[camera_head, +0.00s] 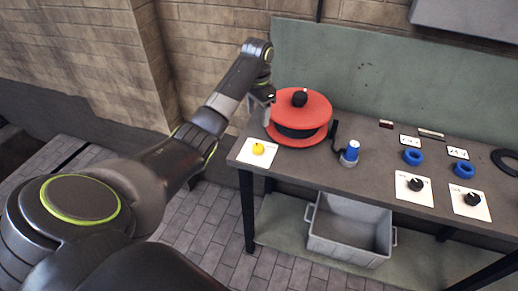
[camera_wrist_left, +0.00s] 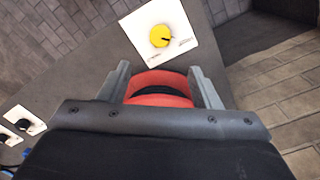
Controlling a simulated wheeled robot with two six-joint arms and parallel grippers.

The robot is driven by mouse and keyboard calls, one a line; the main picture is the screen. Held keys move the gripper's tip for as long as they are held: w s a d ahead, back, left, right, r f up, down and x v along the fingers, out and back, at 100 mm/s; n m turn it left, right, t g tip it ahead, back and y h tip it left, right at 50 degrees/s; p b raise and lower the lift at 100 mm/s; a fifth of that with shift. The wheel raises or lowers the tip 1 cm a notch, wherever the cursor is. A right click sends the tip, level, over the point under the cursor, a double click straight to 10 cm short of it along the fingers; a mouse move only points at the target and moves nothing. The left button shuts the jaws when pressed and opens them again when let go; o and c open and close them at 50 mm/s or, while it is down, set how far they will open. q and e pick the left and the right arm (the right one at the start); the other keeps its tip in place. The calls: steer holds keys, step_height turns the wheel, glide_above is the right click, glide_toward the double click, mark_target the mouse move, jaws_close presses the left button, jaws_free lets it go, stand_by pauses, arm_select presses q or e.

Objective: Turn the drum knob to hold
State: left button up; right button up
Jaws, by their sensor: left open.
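A yellow knob (camera_head: 258,148) sits on a white plate (camera_head: 271,158) at the table's near left corner, beside a red drum (camera_head: 312,107) with a black knob (camera_head: 299,97) on top. In the left wrist view the yellow knob (camera_wrist_left: 161,36) shows a dark pointer mark toward the lower right; the plate's lettering is too small to read. My left gripper (camera_head: 264,112) is open at the drum's left side, behind the yellow knob. In the wrist view the red drum (camera_wrist_left: 160,80) shows between the fingers of the left gripper (camera_wrist_left: 160,84); I cannot tell whether they touch it. My right gripper is not in view.
A blue-topped device (camera_head: 350,152) stands right of the drum. Further right are two black knobs (camera_head: 416,185) (camera_head: 472,199) on white plates and two blue rings (camera_head: 413,157) (camera_head: 464,170). A grey bin (camera_head: 347,244) sits under the table. A green panel (camera_head: 400,82) stands behind.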

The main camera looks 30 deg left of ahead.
arm_select(q)
steer(key=b, duration=0.6)
glide_above(258, 146)
step_height(258, 146, down, 8)
steer(key=shift+s+f, duration=0.1)
step_height(258, 146, down, 4)
steer(key=shift+r+p, duration=0.2)
steer(key=shift+p, duration=0.15)
steer(key=shift+f, duration=0.85)
steer(key=c, duration=1)
